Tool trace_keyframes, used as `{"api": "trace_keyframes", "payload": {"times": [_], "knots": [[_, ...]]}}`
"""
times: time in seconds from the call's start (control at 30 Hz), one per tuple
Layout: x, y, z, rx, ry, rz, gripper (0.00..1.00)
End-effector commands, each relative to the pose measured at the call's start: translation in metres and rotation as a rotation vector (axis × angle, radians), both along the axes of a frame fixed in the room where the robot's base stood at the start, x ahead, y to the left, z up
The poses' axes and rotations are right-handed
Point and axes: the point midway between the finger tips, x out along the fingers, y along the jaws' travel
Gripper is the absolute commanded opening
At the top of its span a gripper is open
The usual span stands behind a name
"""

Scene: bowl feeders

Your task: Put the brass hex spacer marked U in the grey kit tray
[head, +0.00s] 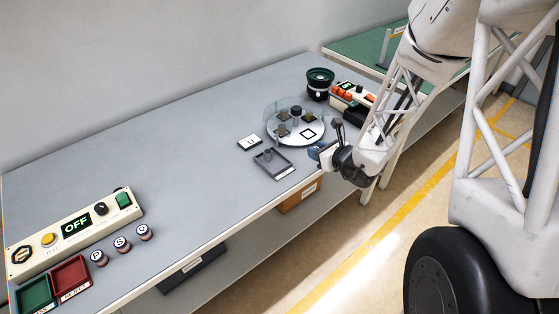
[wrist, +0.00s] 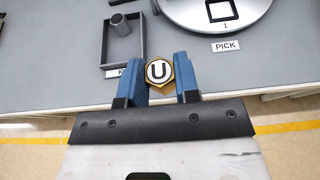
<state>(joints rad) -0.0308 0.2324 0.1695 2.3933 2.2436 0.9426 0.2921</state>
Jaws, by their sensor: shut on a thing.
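The brass hex spacer marked U (wrist: 158,72) is between the blue fingers of my gripper (wrist: 162,84) in the wrist view, its U face toward the camera. My gripper is shut on it, and in the head view my gripper (head: 318,155) is near the table's front edge, right of the tray. The spacer cannot be made out in the head view. The grey kit tray (head: 285,172) lies on the table and holds a grey cylindrical part. In the wrist view the tray (wrist: 104,48) is up and left of the spacer, apart from it.
A round feeder plate (head: 312,139) with a clear guard and several dark parts stands behind my gripper; its square PICK window (wrist: 219,10) is empty. A card marked U (head: 249,142) lies behind the tray. A control panel reading OFF (head: 76,226) is far left. The middle table is clear.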

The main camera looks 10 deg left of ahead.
Motion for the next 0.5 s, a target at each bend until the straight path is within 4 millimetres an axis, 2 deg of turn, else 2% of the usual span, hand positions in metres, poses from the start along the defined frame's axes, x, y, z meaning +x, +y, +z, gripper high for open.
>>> {"api": "trace_keyframes", "payload": {"times": [0.5], "knots": [[-0.059, 0.032, 0.0, 0.002, -0.001, 0.003, 0.02]]}}
